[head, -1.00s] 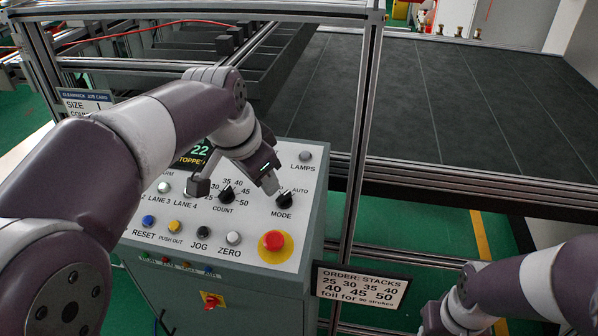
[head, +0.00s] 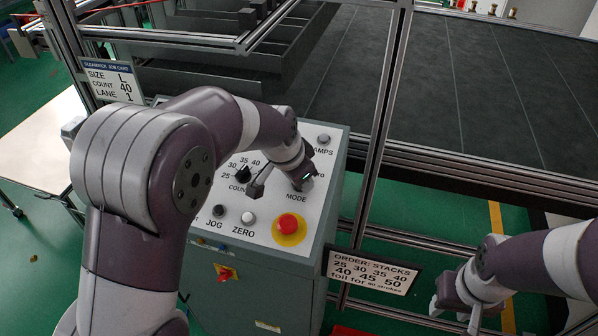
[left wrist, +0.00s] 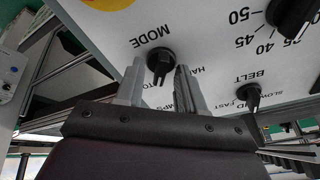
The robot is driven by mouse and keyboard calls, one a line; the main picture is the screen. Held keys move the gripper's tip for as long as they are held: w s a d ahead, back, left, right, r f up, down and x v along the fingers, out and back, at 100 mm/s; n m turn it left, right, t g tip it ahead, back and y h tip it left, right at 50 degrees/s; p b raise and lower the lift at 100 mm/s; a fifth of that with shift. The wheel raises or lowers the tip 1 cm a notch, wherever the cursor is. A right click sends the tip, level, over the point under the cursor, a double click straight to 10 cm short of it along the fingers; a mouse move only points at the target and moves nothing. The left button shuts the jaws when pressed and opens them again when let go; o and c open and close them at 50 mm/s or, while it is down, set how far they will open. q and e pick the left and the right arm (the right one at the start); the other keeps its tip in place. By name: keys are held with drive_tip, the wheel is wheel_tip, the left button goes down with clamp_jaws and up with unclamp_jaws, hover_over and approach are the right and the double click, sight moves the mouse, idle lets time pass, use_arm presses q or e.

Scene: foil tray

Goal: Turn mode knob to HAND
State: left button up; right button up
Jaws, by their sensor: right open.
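The black mode knob (left wrist: 160,62) shows in the left wrist view beside the printed word MODE. My left gripper (left wrist: 159,78) is open, its two fingers apart on either side of the knob; I cannot tell whether they touch it. The HAND and AUTO labels are partly hidden by the fingers, and the knob's setting is unclear. In the head view my left gripper (head: 284,186) is over the right part of the control panel (head: 262,215) and hides the knob. My right gripper (head: 456,306) is open and empty, right of the console.
The count knob (head: 242,173) is close left of my left gripper. A red emergency button (head: 288,224) is just below, and a belt knob (left wrist: 249,95) is nearby. A frame post (head: 372,150) and an order sign (head: 370,272) stand right of the console.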

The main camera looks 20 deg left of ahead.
use_arm(q)
drive_tip(key=shift+s, duration=0.3)
drive_tip(key=shift+c, duration=0.9)
drive_tip(key=shift+a, duration=0.1)
clamp_jaws()
drive_tip(key=shift+a, duration=0.1)
